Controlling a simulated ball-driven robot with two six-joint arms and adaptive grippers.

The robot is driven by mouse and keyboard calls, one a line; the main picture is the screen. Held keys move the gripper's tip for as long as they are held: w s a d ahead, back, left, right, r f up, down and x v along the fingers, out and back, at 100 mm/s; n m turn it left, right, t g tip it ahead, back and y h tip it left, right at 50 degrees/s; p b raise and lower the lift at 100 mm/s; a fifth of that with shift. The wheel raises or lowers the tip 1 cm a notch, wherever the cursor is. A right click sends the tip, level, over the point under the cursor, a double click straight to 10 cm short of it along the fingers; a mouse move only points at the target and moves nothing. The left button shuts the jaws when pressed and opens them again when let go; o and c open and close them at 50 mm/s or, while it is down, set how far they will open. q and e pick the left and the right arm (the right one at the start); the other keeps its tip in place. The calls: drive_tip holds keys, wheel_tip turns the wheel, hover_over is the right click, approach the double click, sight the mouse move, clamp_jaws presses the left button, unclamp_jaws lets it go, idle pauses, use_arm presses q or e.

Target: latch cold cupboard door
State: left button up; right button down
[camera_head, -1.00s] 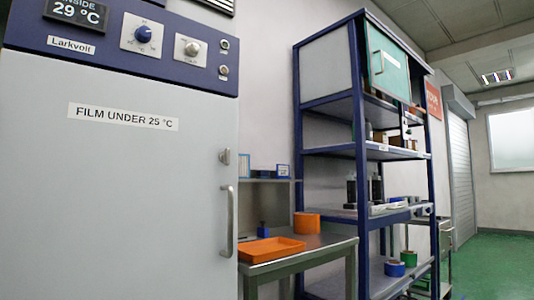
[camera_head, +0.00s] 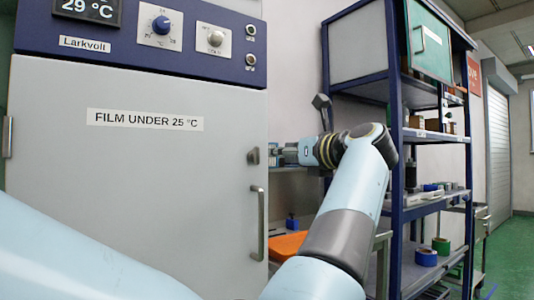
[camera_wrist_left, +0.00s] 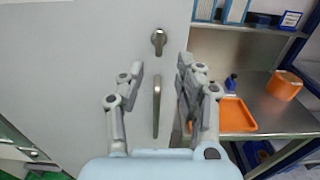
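The cold cupboard is a grey unit with a blue control panel (camera_head: 140,35). Its door (camera_head: 130,165) looks closed and bears a "FILM UNDER 25 °C" label. A small metal latch (camera_head: 253,156) is at the door's right edge, above a long vertical handle (camera_head: 257,225). My left gripper (camera_head: 283,154) is at latch height, just right of it. In the left wrist view, my left gripper (camera_wrist_left: 160,72) is open and empty, facing the door. The latch (camera_wrist_left: 158,40) points downward beyond the fingertips; the handle (camera_wrist_left: 156,107) shows between the fingers. My right gripper is out of view.
A blue shelving rack (camera_head: 397,120) stands behind my left arm, with blue and green rolls on a low shelf.

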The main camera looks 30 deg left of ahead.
sight(259, 154)
use_arm(q)
drive_tip(key=p+x, duration=0.1)
drive_tip(key=x, duration=0.9)
drive_tip(key=shift+a+f, duration=0.15)
drive_tip(key=shift+a, duration=0.05)
clamp_jaws()
